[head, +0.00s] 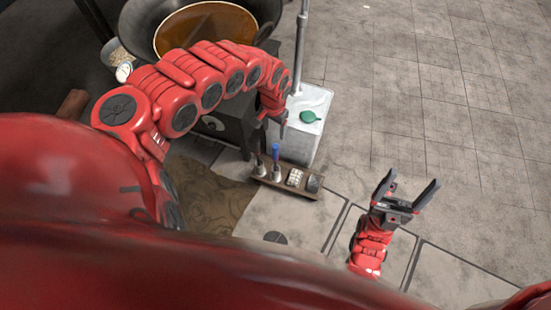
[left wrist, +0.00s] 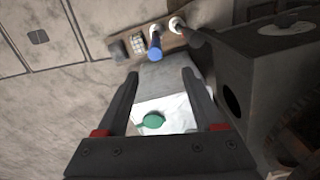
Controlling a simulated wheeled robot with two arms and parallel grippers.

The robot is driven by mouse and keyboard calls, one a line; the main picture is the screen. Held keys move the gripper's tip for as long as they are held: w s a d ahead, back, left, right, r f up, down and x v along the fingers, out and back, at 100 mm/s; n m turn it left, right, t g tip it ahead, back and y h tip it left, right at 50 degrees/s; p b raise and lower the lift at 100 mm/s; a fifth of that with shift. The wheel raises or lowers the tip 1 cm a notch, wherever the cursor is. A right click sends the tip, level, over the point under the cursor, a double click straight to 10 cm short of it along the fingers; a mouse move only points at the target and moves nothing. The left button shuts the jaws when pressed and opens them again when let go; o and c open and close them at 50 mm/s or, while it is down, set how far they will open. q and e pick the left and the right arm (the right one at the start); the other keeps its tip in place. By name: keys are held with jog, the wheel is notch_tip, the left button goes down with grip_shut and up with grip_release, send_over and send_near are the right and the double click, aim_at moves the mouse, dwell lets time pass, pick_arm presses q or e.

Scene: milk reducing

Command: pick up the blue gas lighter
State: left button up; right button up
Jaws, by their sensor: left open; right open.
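The blue gas lighter (head: 275,153) stands upright on a small wooden tray (head: 303,190), its blue end up, in a pale holder or base. My left gripper (head: 273,130) is open, just above and behind the lighter in the head view. In the left wrist view the lighter (left wrist: 155,48) shows beyond the fingertips, roughly in line with the gap of the left gripper (left wrist: 160,76). Nothing is between the fingers. My right gripper (head: 412,186) is open and empty, off to the right over the floor.
A dark upright item (head: 259,166) stands close left of the lighter on the tray. A white patterned block (head: 294,178) and a dark block (head: 314,184) sit to its right. A pale box with a green item (head: 311,117) and a dark stove-like block (left wrist: 265,85) are close by.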

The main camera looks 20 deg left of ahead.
pick_arm(q)
notch_tip(320, 180, down, 9)
jog(key=b, duration=0.3)
jog(key=shift+d, duration=0.15)
jog(key=f, duration=0.1)
jog(key=f+b, duration=0.1)
jog(key=f, duration=0.1)
jog(key=f+b, duration=0.1)
jog(key=f, duration=0.1)
jog(key=shift+s+d, duration=0.25)
jog(key=shift+d, duration=0.1)
jog(key=shift+a+f+b, duration=0.1)
jog(key=shift+f+b, duration=0.2)
grip_shut()
